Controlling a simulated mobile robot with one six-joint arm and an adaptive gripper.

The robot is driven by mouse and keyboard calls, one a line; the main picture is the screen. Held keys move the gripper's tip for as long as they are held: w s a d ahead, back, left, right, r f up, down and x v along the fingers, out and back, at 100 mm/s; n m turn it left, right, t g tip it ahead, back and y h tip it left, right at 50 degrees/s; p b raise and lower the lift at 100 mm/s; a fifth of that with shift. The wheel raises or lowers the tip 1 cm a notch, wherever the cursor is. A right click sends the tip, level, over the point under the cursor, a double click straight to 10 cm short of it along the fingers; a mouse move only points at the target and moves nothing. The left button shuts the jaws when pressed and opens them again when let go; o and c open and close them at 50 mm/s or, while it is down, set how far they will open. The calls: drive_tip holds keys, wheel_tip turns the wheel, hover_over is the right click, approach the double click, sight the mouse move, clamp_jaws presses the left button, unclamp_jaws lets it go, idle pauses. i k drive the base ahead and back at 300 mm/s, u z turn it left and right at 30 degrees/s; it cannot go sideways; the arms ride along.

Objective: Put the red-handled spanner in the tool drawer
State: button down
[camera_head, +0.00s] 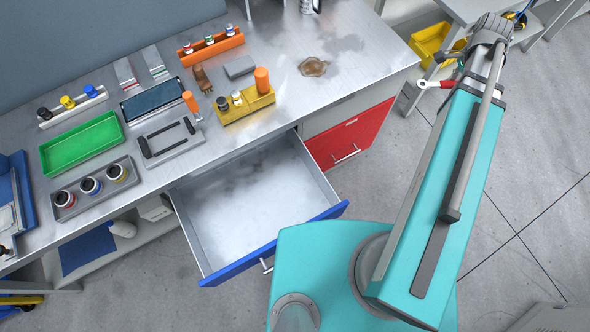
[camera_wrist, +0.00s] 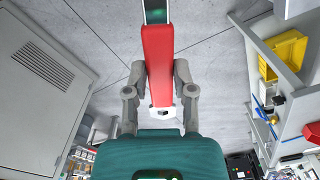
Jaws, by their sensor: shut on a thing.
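The red-handled spanner (camera_head: 447,84) shows at the upper right of the head view, partly hidden behind my arm, its silver end poking out to the left. In the wrist view its red handle (camera_wrist: 158,45) lies between the grey fingers of my gripper (camera_wrist: 159,68), which is shut on it. The floor is far below it. The tool drawer (camera_head: 235,210), with a blue front, is pulled out below the workbench. Its smudged grey inside looks empty. My gripper is well to the right of the drawer; the head view mostly hides it.
The workbench (camera_head: 345,85) carries a green tray (camera_head: 82,144), orange and yellow racks, a phone-like dark panel and a brown stain. A closed red drawer (camera_head: 350,138) is right of the open one. A yellow bin (camera_head: 432,45) sits at the right table. Floor between is clear.

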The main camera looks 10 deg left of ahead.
sight(253, 199)
drive_tip(key=z, duration=0.55)
drive_tip(key=k, duration=1.35)
drive_tip(key=u, duration=1.15)
